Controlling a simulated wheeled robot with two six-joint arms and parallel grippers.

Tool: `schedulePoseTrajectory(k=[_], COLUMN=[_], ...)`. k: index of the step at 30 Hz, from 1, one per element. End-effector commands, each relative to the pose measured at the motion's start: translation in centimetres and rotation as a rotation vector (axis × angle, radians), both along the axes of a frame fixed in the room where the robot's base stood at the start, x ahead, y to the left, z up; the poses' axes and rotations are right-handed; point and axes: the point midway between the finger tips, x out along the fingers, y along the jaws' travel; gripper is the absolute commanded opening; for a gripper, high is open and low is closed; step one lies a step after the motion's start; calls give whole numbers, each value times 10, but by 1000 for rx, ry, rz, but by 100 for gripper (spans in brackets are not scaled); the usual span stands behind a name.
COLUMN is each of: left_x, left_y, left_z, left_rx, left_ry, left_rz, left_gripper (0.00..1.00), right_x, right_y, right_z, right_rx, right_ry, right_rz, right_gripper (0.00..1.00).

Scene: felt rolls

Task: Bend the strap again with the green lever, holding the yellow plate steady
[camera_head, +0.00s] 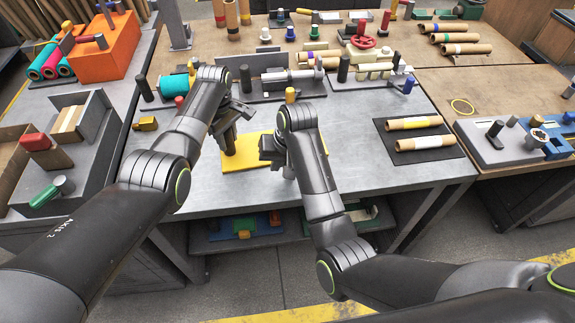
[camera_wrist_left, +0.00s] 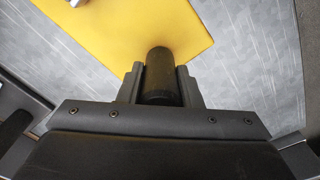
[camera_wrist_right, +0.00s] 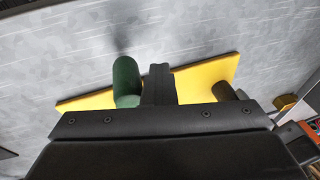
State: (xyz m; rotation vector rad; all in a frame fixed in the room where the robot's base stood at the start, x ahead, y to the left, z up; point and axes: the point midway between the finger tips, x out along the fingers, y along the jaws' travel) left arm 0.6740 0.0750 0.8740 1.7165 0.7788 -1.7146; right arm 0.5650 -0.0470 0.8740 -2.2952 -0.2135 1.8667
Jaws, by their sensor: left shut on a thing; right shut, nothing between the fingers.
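The yellow plate (camera_head: 248,152) lies flat on the grey bench; it also shows in the left wrist view (camera_wrist_left: 125,28) and the right wrist view (camera_wrist_right: 205,80). My left gripper (camera_head: 228,146) is shut on the plate's upright black post (camera_wrist_left: 158,72), near one edge. The green lever's dark green handle (camera_wrist_right: 126,82) shows in the right wrist view, just left of my right gripper (camera_wrist_right: 158,84). That gripper is shut and empty, beside the handle; I cannot tell whether they touch. In the head view my right gripper hides the lever. I cannot make out the strap.
Two cardboard rolls with yellow and white bands lie on a dark mat (camera_head: 426,153) to the right. Rolls and metal fixtures crowd the bench's back. A grey bin (camera_head: 95,118) stands at left. Bare bench (camera_head: 350,165) lies right of my right gripper.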

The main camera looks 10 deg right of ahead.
Motion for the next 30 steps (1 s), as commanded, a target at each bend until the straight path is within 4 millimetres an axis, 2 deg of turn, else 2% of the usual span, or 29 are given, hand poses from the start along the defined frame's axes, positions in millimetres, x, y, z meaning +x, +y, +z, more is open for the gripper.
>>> schedulePoseTrajectory(k=[30], left_x=[0], left_y=[1], left_z=[-1], left_rx=[1], left_ry=[2], left_rz=[-2], left_gripper=[0], right_x=[5], right_y=[-48], right_z=[0], right_rx=[-6], right_ry=[-1], right_rz=[-3], right_gripper=[0])
